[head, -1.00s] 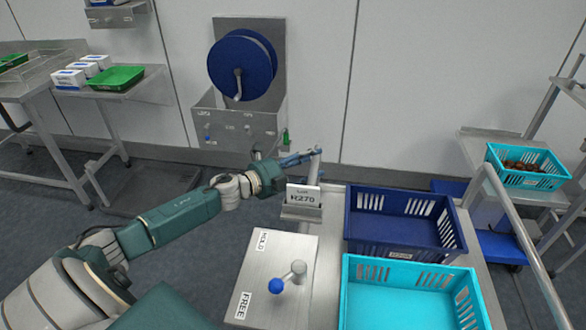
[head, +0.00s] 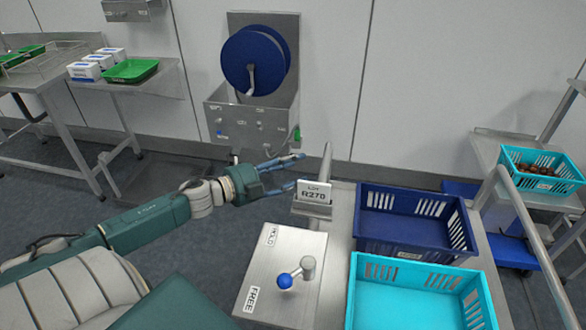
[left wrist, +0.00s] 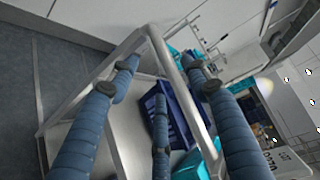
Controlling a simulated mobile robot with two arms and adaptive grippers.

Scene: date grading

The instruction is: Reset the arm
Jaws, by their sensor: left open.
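My left arm reaches in from the left, and its left gripper (head: 290,170) is open with nothing between its blue fingers. It hangs in the air beside the metal post and the R270 card (head: 313,190), left of the crates. In the left wrist view the blue ribbed fingers (left wrist: 160,72) are spread apart, with a metal rail and a dark blue crate beyond them. My right gripper is not in view.
A plate marked HOLD and FREE carries a blue-knobbed lever (head: 285,281). A dark blue crate (head: 400,250) and a turquoise crate (head: 352,300) stand right of it. A turquoise crate of dates (head: 540,183) is at far right. A hose reel (head: 250,65) hangs behind.

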